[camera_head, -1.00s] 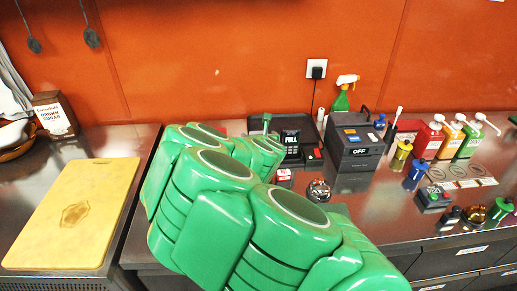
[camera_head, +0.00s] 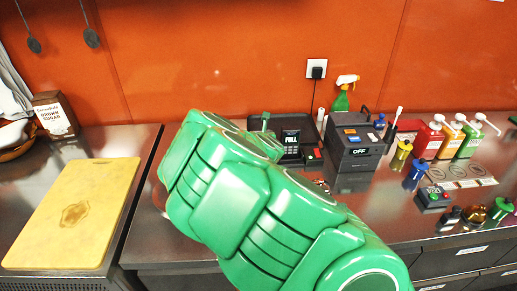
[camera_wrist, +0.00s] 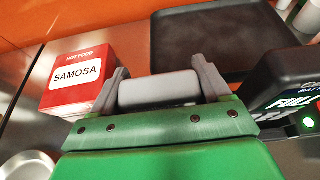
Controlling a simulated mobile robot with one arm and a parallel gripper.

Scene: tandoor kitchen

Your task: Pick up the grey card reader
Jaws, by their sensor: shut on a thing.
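The grey card reader (camera_wrist: 158,89) shows in the wrist view as a rounded light-grey block between my gripper's two grey fingers. My gripper (camera_wrist: 158,82) is shut on it, with a finger pressed to each side. Only part of the block shows above the green gripper body.
A red and white samosa box (camera_wrist: 78,82) stands left of my gripper. A black device reading FULL (camera_wrist: 290,90) is close on the right; it also shows in the head view (camera_head: 291,138). A dark tray (camera_wrist: 215,40) lies behind. A yellow board (camera_head: 75,215) is at left.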

